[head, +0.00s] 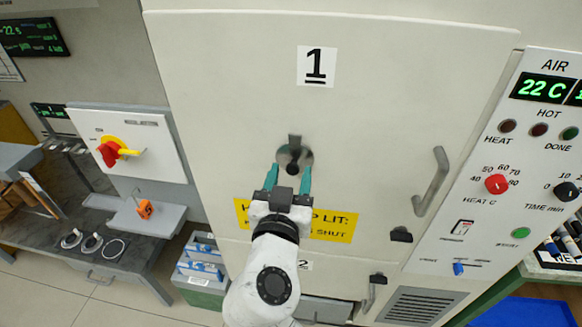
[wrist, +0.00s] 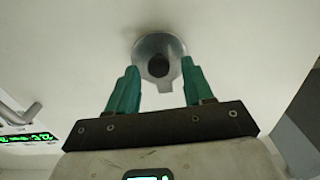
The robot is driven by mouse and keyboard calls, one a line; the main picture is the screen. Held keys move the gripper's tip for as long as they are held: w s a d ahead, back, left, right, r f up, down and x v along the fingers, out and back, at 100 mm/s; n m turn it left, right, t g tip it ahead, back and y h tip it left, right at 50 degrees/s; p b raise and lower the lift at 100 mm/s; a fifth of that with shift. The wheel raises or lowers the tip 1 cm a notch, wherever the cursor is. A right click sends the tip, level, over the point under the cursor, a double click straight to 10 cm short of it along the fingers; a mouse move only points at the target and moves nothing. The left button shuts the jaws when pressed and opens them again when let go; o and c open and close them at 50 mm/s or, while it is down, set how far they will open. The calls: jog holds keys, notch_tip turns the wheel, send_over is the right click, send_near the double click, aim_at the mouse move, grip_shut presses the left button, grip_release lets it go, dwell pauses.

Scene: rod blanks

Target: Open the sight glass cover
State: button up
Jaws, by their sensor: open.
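The sight glass cover (head: 295,152) is a round grey metal disc with a short tab and a dark centre. It sits on the large cream door marked 1 (head: 400,95). In the head view its tab points up; in the wrist view the cover (wrist: 160,48) shows its tab pointing down, between my fingers. My gripper (head: 289,171) has teal fingers pointing at the door, just below the cover in the head view. In the wrist view my gripper (wrist: 158,70) is open, with the fingertips on either side of the disc's lower half. I cannot tell whether they touch it.
A yellow warning label (head: 335,226) is partly hidden behind my gripper. A door handle (head: 432,182) stands out at the right, beside a control panel (head: 497,170) reading 22 C. A red and yellow rotary switch (head: 112,152) is at the left, above a grey bench (head: 125,262).

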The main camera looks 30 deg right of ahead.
jog(key=shift+w+d, duration=0.4)
jog(key=shift+w, duration=0.05)
grip_shut()
dwell(0.3)
